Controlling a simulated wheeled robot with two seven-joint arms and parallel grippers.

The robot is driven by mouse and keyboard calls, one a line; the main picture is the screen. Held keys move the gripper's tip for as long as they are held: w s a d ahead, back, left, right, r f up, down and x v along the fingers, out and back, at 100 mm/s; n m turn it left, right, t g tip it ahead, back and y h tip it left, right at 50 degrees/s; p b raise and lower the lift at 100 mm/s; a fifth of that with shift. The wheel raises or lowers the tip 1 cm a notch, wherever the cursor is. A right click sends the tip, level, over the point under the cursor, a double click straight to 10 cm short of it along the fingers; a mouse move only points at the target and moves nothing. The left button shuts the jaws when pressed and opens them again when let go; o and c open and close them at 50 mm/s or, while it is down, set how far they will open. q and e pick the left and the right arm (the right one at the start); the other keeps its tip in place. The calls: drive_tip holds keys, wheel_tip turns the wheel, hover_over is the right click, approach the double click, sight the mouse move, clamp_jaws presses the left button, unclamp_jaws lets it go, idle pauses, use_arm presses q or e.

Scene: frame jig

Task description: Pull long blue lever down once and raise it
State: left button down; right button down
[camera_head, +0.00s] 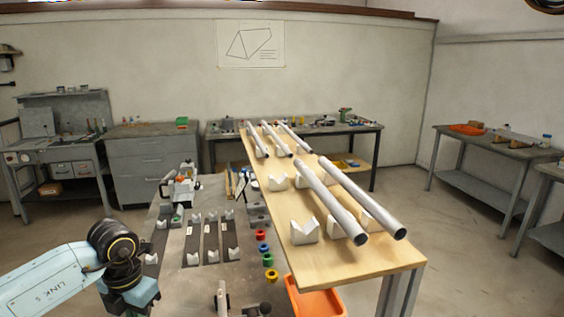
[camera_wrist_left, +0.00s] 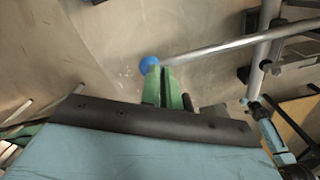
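The long lever shows in the left wrist view as a grey rod (camera_wrist_left: 215,46) with a round blue knob (camera_wrist_left: 149,64) at its left end. The rod runs from the knob to the upper right. My left gripper (camera_wrist_left: 161,70) has its green fingers close together, with the tips right at the knob and the rod's end. I cannot tell whether they touch it; nothing shows between them. In the head view my left arm comes in at the lower left, and its fingers are hidden. I cannot pick out the blue lever there. My right gripper is in neither view.
A wooden board (camera_head: 345,258) with grey tubes (camera_head: 331,202) and white V-blocks (camera_head: 304,232) stands at centre right. Coloured rings (camera_head: 268,260) lie on the grey bench beside it. An orange bin (camera_head: 318,302) is below the board. Metal bars (camera_wrist_left: 268,38) cross the wrist view's right side.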

use_arm(q)
drive_tip(key=shift+s+d+f+b, duration=0.1)
drive_tip(key=shift+f+b, duration=0.15)
drive_tip(key=shift+f, duration=0.25)
drive_tip(key=shift+s+d+f+b, duration=0.1)
drive_tip(key=shift+f+b, duration=0.15)
drive_tip(key=shift+f, duration=0.2)
idle(0.6)
drive_tip(key=shift+r, duration=0.1)
drive_tip(key=shift+w+r+p, duration=0.15)
drive_tip(key=shift+r+p, duration=0.65)
drive_tip(key=shift+r, duration=0.15)
wheel_tip(320, 180, up, 12)
drive_tip(key=p, duration=0.8)
drive_tip(key=shift+a+r, duration=0.15)
